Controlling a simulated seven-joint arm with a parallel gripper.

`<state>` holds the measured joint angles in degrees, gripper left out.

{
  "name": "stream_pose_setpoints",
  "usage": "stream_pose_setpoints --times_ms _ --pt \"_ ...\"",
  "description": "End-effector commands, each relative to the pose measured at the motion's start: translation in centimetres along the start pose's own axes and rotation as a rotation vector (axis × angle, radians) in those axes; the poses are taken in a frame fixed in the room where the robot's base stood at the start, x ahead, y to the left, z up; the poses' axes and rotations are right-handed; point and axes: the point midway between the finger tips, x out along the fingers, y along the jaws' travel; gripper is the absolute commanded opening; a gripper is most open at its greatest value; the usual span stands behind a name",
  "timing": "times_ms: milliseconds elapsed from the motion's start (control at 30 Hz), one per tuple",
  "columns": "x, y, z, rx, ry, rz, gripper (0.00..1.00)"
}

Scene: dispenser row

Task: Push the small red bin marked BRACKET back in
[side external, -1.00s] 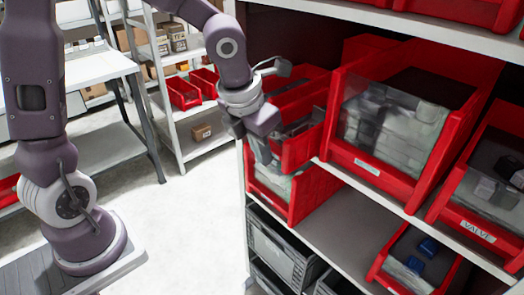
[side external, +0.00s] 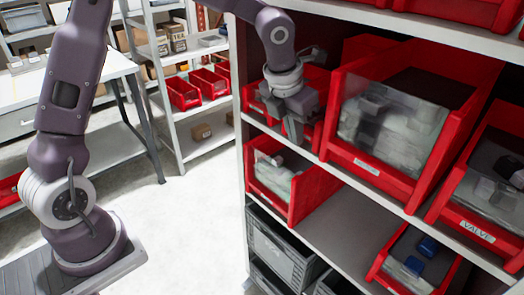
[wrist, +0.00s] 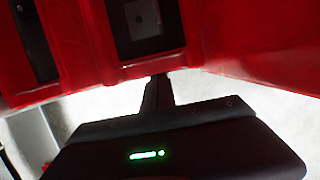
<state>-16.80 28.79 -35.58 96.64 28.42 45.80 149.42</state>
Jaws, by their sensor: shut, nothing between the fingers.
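A small red bin (side external: 259,107) sits at the left end of the upper shelf, with its front close to the shelf edge. My gripper hides much of it, and no BRACKET lettering is readable. My gripper (side external: 297,138) is shut and empty, its fingers pointing down in front of the bin. In the wrist view, the shut fingers (wrist: 159,80) reach the lower edge of a red bin front (wrist: 180,62). I cannot tell whether they touch it.
A large red bin (side external: 366,165) of grey parts stands close on the right. Below is another red bin (side external: 318,190) on the lower shelf (side external: 340,225), with bare shelf beside it. The shelf's left upright (side external: 241,165) is near. Open floor lies left.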

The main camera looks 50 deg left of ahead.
Motion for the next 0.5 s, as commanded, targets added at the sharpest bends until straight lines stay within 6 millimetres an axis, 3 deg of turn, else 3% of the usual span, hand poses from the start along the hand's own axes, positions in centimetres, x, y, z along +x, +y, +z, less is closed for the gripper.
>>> stream_pose_setpoints --times_ms 133,233,500 --pt "-0.4 0.0 -1.2 0.0 -0.001 0.001 0.0" --pt "-1.2 0.1 -3.7 0.001 -0.001 0.004 0.0" --pt "-8.5 0.1 -3.7 -0.003 -0.006 0.002 0.0"
